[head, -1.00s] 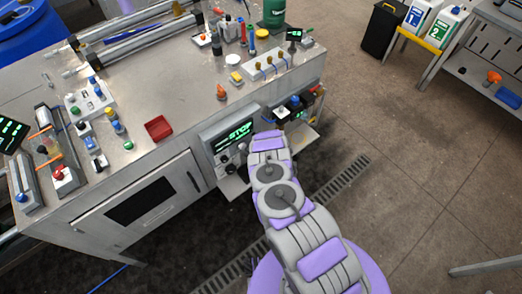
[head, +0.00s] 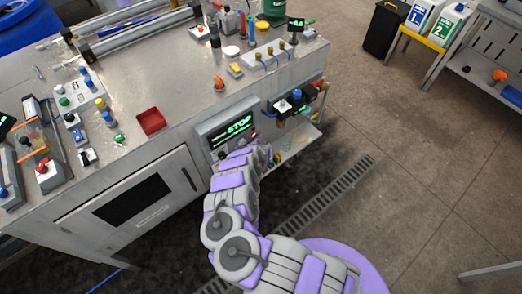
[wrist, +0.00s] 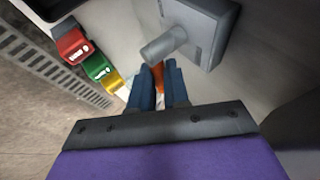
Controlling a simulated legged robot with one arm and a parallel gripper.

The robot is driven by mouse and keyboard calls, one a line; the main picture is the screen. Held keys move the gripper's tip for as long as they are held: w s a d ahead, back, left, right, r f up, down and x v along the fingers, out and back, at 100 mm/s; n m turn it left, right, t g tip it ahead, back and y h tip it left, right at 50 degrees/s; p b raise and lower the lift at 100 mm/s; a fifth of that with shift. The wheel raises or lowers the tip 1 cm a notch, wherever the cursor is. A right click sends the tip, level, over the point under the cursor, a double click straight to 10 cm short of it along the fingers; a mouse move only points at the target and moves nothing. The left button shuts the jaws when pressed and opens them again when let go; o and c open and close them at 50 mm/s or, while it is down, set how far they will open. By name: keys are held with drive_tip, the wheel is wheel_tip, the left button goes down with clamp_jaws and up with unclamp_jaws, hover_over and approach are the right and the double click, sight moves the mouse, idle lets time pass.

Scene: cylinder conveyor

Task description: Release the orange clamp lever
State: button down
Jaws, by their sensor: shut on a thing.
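In the wrist view my gripper (wrist: 158,69) has its two blue fingers closed around an orange piece (wrist: 158,77), which looks like the orange clamp lever. Only a narrow strip of the orange shows between the fingers. A grey cylinder (wrist: 163,46) sticks out of a grey block (wrist: 203,27) just beyond the fingertips. I cannot tell whether it joins the orange piece. In the head view my arm reaches the front of the metal bench (head: 165,75), below the STOP screen (head: 239,124). The fingers and the lever cannot be made out there.
Red (wrist: 73,46), green (wrist: 97,67) and yellow (wrist: 112,82) parts lie left of the fingers in the wrist view. A low shelf (head: 291,142) sits right of the screen. A red tray (head: 151,121) is on the bench. The floor to the right is open.

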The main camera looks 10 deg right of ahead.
drive_tip(key=shift+a+b, duration=0.2)
drive_tip(key=shift+b, duration=0.3)
drive_tip(key=c, duration=1.4)
unclamp_jaws()
drive_tip(key=p+v, duration=1.7)
drive_tip(key=p, duration=0.1)
drive_tip(key=shift+s+a, duration=0.25)
drive_tip(key=shift+a, duration=0.05)
drive_tip(key=shift+f, duration=0.1)
